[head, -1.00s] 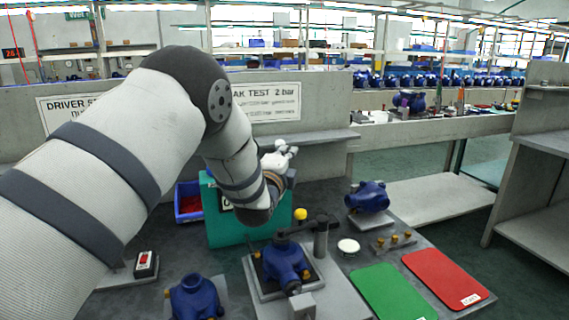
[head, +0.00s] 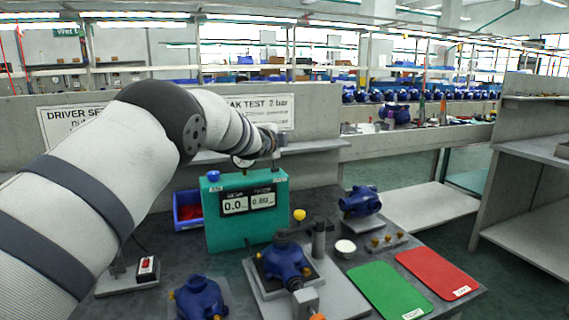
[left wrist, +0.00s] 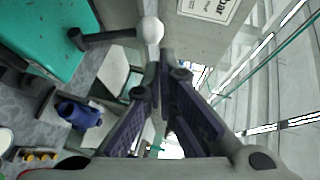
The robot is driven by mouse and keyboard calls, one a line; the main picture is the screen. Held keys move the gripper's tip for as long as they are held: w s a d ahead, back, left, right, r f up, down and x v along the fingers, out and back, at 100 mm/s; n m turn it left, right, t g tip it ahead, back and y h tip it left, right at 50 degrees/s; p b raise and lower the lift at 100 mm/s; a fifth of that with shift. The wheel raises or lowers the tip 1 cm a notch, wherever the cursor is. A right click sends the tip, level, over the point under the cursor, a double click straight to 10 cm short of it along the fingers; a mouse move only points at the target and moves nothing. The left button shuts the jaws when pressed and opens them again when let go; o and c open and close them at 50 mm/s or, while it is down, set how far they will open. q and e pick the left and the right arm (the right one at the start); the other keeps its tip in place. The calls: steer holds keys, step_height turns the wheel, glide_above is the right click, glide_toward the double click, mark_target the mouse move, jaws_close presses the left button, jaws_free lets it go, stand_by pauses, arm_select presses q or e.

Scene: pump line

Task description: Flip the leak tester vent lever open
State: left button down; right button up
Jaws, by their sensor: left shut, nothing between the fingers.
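The leak tester is a teal box (head: 225,232) with a lit two-part display, standing on the bench in the head view. Its side also shows at upper left in the left wrist view (left wrist: 40,35). There a dark vent lever (left wrist: 108,37) with a white ball knob (left wrist: 150,31) sticks out sideways from the tester. My left gripper (left wrist: 167,58) is shut and empty, its fingertips close beside the knob; I cannot tell whether they touch. In the head view my left gripper (head: 275,138) is above the tester's top right. My right gripper is not in view.
Green (head: 388,290) and red (head: 437,273) mats lie at the right. A blue bin (head: 187,222) is left of the tester.

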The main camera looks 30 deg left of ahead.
arm_select(q)
steer(key=shift+w+a, duration=0.25)
steer(key=shift+a, duration=0.05)
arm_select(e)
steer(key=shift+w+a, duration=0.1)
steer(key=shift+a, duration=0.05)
arm_select(q)
steer(key=shift+a, duration=0.1)
steer(key=shift+r, duration=0.15)
